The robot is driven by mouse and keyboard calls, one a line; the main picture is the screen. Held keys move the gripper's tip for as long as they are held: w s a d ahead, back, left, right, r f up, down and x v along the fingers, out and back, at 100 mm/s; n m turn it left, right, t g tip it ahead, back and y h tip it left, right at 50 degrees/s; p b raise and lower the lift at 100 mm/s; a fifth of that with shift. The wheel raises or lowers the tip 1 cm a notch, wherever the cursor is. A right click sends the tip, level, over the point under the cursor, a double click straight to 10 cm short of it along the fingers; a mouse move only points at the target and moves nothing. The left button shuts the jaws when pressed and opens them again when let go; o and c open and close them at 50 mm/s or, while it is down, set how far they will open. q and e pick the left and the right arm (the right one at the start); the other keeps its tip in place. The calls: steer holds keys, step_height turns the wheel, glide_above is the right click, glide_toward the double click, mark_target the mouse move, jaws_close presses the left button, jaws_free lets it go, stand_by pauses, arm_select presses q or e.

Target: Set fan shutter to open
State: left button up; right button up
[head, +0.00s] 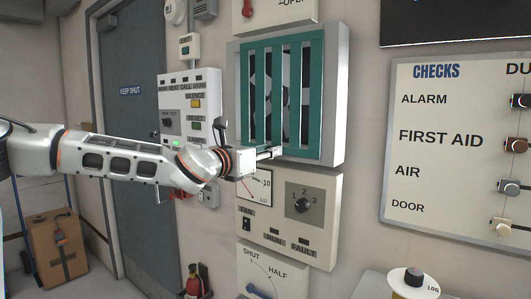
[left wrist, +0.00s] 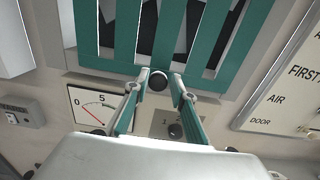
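The fan shutter is a teal slatted panel (head: 276,60) in a pale wall frame. Dark gaps between its upright slats show part of the fan behind. In the left wrist view the teal slats (left wrist: 120,30) fill the top. A dark round knob (left wrist: 158,83) sits at the panel's lower edge. My left gripper (head: 270,153) is at that edge. In the left wrist view its two fingers (left wrist: 160,76) are drawn in on either side of the knob and seem to hold it. In the head view the gripper hides the knob. My right gripper is not in view.
An alarm box (head: 190,110) is to the left. A CHECKS board (head: 450,150) with knobs is to the right. A door (head: 145,140) stands further left.

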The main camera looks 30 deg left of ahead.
arm_select(q)
steer(key=shift+o, duration=0.4)
steer(key=shift+d, duration=0.2)
steer(key=shift+a, duration=0.2)
steer(key=s, duration=1.2)
steer(key=shift+a, duration=0.4)
